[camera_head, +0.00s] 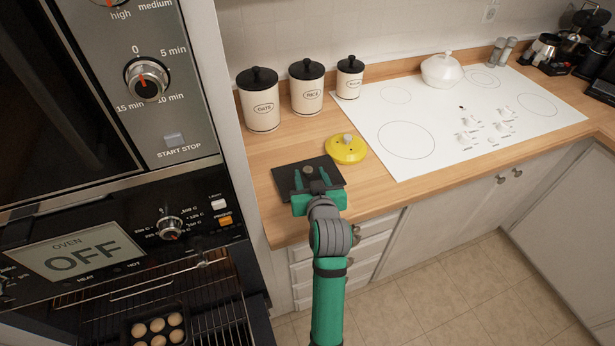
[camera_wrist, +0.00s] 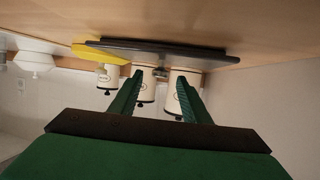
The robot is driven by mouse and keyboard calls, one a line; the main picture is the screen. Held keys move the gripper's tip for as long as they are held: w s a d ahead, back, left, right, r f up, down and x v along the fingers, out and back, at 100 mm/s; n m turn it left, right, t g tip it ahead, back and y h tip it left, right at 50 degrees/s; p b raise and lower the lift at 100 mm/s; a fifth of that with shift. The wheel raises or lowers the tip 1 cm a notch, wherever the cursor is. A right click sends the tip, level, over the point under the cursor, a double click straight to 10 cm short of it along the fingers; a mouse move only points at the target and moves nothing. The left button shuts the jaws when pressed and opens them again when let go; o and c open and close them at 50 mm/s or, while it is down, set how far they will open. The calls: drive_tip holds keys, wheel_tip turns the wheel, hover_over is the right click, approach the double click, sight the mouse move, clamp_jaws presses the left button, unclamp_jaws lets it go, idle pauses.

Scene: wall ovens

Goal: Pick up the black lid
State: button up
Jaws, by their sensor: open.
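The black lid (camera_head: 284,178) is a flat, dark, square plate with a small round knob (camera_head: 308,169) on top. It lies on the wooden counter near the front edge. In the wrist view, which is upside down, the lid (camera_wrist: 150,49) is a thin dark slab along the top, with its knob (camera_wrist: 161,73) between the fingertips in the picture. My gripper (camera_head: 311,178) is over the lid with its green fingers apart, one on each side of the knob. In the wrist view the gripper (camera_wrist: 159,80) is open and empty. I cannot tell whether the fingers touch the lid.
A yellow lid (camera_head: 346,150) lies just behind and right of the black lid. Several cream canisters, including one marked oats (camera_head: 261,108), stand behind. The white cooktop (camera_head: 405,165) is to the right. The oven column (camera_head: 205,90) rises close on the left.

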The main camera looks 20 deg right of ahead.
sight(307, 167)
drive_tip(key=x, duration=0.4)
drive_tip(key=shift+w, duration=0.1)
drive_tip(key=shift+r, duration=0.1)
clamp_jaws()
drive_tip(key=shift+r, duration=0.15)
